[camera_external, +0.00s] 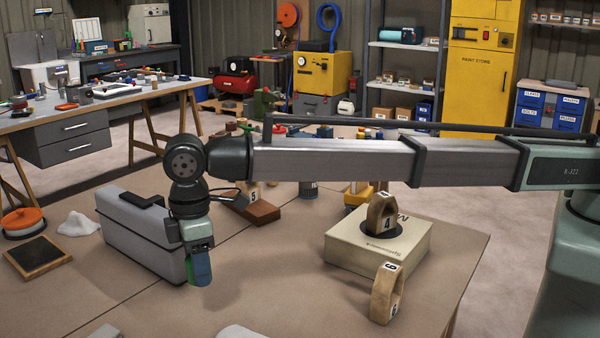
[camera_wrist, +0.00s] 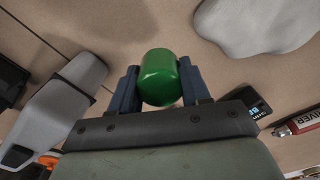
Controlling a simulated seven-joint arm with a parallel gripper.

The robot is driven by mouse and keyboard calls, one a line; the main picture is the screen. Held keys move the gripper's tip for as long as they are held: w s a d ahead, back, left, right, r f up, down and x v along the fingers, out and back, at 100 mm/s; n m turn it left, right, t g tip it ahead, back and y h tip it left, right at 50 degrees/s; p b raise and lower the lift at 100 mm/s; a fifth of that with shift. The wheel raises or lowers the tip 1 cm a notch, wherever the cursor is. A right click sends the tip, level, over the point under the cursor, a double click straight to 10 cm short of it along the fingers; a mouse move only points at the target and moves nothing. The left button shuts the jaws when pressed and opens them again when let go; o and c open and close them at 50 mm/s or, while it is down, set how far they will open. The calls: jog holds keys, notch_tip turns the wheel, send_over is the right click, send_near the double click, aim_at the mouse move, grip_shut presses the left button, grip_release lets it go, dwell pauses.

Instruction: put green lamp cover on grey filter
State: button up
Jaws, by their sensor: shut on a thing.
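The green lamp cover is a smooth rounded cylinder (camera_wrist: 160,77) between the two dark blue fingers of my gripper (camera_wrist: 160,85) in the wrist view. My gripper is shut on it from both sides. In the external view my gripper (camera_external: 200,268) points down above the table, right in front of the grey case, and only a sliver of green shows beside the blue finger. A grey cylinder with a label (camera_external: 308,189) stands behind my arm, partly hidden by it. It may be the grey filter, but I cannot tell for certain.
A grey case (camera_external: 140,238) stands close left of my gripper. A brown block (camera_external: 252,209) lies behind. The front middle of the table is mostly clear.

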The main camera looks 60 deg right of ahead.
jog(key=shift+r, duration=0.65)
jog(key=shift+w+d+r, duration=0.1)
jog(key=shift+w+d, duration=0.1)
jog(key=shift+d, duration=0.1)
jog(key=w+d+r+m, duration=0.25)
jog(key=w+d, duration=0.25)
jog(key=d, duration=1.4)
jog(key=w+d+r+m, duration=0.2)
jog(key=w+d+r, duration=0.15)
jog(key=d, duration=1.45)
jog(key=w+d+r+m, duration=0.2)
jog(key=w+d, duration=0.3)
jog(key=d, duration=1.4)
jog(key=shift+a+f, duration=0.15)
jog(key=shift+f, duration=2.1)
jog(key=shift+a+f, duration=0.1)
jog(key=shift+f, duration=2.1)
jog(key=shift+f, duration=0.2)
jog(key=o, duration=1)
